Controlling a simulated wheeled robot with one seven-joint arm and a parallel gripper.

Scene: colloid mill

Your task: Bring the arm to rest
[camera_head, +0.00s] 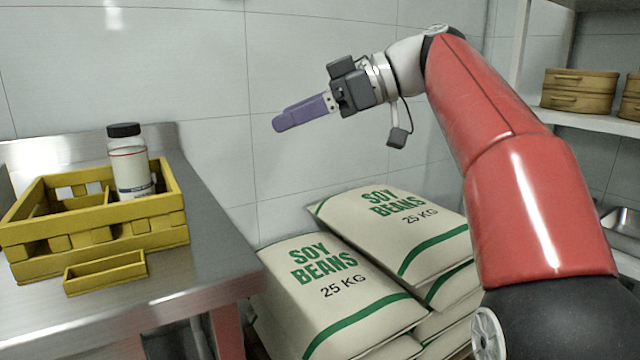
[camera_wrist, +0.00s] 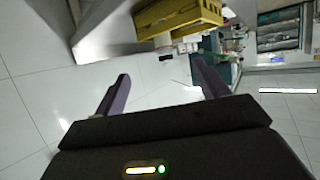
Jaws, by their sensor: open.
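My gripper (camera_head: 282,121) has purple fingers and is held up in front of the tiled wall, above the sacks and right of the steel table. Its fingers point left in the head view. In the wrist view, my gripper (camera_wrist: 160,88) shows two purple fingers spread apart with nothing between them. My red arm reaches up from the lower right and bends at the top. The gripper touches nothing that I can see.
A steel table (camera_head: 215,262) at the left bears a yellow crate (camera_head: 150,237), also in the wrist view (camera_wrist: 178,18), with a white dark-capped bottle (camera_head: 130,168) in it. Soy bean sacks (camera_head: 335,290) are stacked below. A shelf (camera_head: 590,122) at the right holds round wooden boxes (camera_head: 580,90).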

